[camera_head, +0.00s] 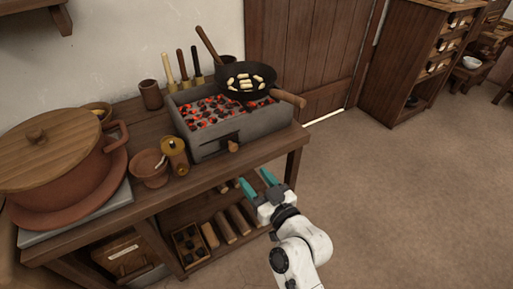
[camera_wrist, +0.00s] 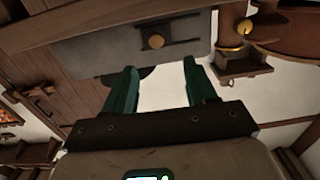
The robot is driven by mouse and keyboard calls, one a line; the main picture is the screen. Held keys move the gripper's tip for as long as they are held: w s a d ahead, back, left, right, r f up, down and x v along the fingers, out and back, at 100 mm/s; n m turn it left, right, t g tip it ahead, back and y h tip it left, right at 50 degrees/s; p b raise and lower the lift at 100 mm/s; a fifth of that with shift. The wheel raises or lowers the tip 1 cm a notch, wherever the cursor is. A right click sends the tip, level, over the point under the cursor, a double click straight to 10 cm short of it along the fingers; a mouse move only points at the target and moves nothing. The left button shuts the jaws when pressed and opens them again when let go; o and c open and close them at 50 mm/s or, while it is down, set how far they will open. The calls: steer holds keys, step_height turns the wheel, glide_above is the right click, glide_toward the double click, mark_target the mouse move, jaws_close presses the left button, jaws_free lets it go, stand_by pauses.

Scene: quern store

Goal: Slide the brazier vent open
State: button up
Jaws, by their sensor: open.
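The brazier (camera_head: 205,145) is a grey box of glowing coals on the wooden table. Its vent (camera_head: 222,141) is a dark slot in the front face with a small round wooden knob (camera_head: 233,146). The wrist view also shows the grey brazier front (camera_wrist: 100,58), with the knob (camera_wrist: 156,41) beyond my fingertips. My gripper (camera_head: 257,182) has teal fingers, spread apart and empty. It is in front of the table, below and right of the knob in the head view, and not touching it. In the wrist view my gripper (camera_wrist: 160,68) points toward the vent.
A yellow-lidded jar (camera_head: 174,155), a clay bowl (camera_head: 150,169) and a large lidded pot (camera_head: 70,165) stand to the left. The floor (camera_head: 400,190) at right is clear.

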mark_target(234, 148)
steer(key=x, duration=1.1)
steer(key=shift+w+d+r+p, duration=0.15)
steer(key=shift+w+p, duration=0.15)
steer(key=shift+w, duration=0.15)
jaws_close()
